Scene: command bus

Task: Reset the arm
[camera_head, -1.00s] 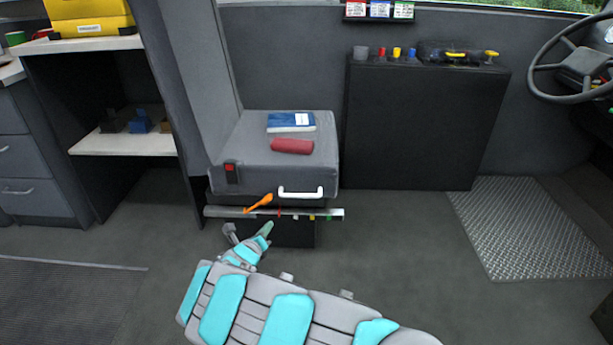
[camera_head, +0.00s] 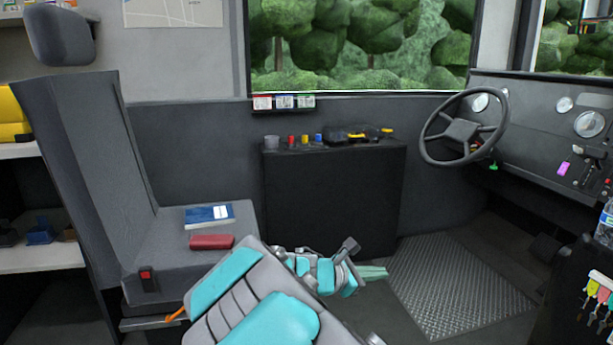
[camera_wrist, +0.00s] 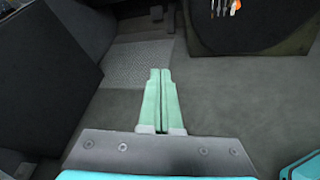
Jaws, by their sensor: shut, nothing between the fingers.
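My gripper (camera_head: 374,273) is at the end of my grey and turquoise arm, low in front of the black cabinet and left of the metal floor plate in the head view. In the wrist view its two green fingers (camera_wrist: 158,98) lie side by side, shut, with nothing between them. Grey floor shows beyond the fingertips. My arm hides part of the seat's front and the floor below it.
A grey seat (camera_head: 172,232) holds a blue book (camera_head: 209,215) and a red case (camera_head: 212,242). The black cabinet (camera_head: 335,195) bears several small coloured items. The steering wheel (camera_head: 464,128) and dashboard are right. The textured floor plate (camera_head: 455,290) is clear.

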